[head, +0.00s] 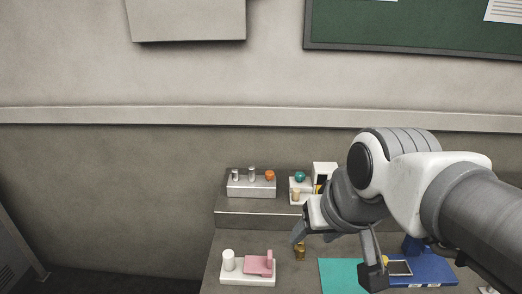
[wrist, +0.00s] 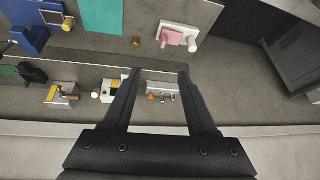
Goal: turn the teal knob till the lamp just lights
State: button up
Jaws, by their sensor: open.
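The teal knob (head: 300,176) is a small round knob on a pale fixture (head: 296,188) on the raised back shelf, in the head view. A small tan peg (head: 296,195) stands in front of it. I cannot single out the lamp or tell whether one is lit. My gripper (head: 335,258) is open and empty, in front of and below the knob, apart from it. In the wrist view my gripper's open fingers (wrist: 158,75) point toward the bench; the left finger covers part of the fixtures and the knob does not show clearly.
A grey block with an orange knob (head: 270,175) and metal pegs stands left of the teal knob. A white-and-black box (head: 325,170) stands close right. In front are a white base with a pink block (head: 258,262), a brass piece (head: 300,252), a teal mat (head: 340,272) and a blue fixture (head: 432,268).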

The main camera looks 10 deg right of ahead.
jog(key=w+d+f+m+b, duration=0.2)
jog(key=w+f+b, duration=0.1)
jog(key=w, duration=0.8)
jog(key=m+t+h+b, duration=0.2)
jog(key=m+h+b, duration=0.2)
jog(key=h+b, duration=0.2)
send_near(300, 174)
jog(key=x, duration=1)
jog(key=shift+w+d+b, duration=0.1)
jog(key=shift+b, duration=0.25)
grip_shut()
